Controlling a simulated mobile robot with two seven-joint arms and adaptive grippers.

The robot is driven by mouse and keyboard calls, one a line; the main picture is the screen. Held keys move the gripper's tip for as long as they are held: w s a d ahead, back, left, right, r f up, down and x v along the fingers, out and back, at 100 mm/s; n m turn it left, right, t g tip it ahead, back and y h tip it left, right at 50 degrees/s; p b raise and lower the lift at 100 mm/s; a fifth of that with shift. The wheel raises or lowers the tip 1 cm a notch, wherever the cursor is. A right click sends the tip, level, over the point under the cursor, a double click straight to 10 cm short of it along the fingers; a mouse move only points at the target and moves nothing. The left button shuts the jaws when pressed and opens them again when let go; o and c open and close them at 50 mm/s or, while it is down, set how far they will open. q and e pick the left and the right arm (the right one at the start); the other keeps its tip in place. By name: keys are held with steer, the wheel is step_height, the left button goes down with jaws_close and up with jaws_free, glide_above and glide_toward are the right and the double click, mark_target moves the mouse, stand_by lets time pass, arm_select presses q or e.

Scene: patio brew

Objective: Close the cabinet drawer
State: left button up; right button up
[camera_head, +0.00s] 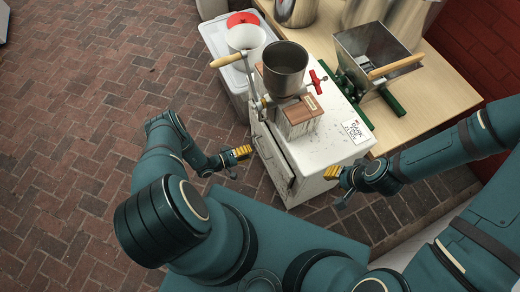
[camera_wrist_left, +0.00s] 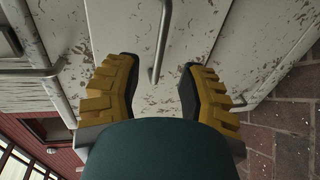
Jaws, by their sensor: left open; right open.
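A worn white cabinet (camera_head: 335,130) stands in front of my base, with its narrow front facing me and to the left. My left gripper (camera_head: 243,163) is open beside that front. In the left wrist view, its two yellow ribbed fingers (camera_wrist_left: 159,70) point at a scratched white front panel (camera_wrist_left: 200,25). A metal bar handle (camera_wrist_left: 161,40) lies between and ahead of the fingers, with nothing gripped. A second handle (camera_wrist_left: 40,62) shows at the left. How far the drawer stands out is hard to tell. My right gripper (camera_head: 336,182) is open and empty near the cabinet's right lower side.
A grain mill with a metal hopper (camera_head: 286,70) and a crank with a wooden handle (camera_head: 228,59) stands on the cabinet. A wooden table (camera_head: 435,95) is at the right. Brick floor (camera_head: 70,130) at the left is clear.

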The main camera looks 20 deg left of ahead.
mark_target(260, 149)
arm_select(q)
steer(key=b+x, duration=0.1)
steer(key=x, duration=0.5)
jaws_close()
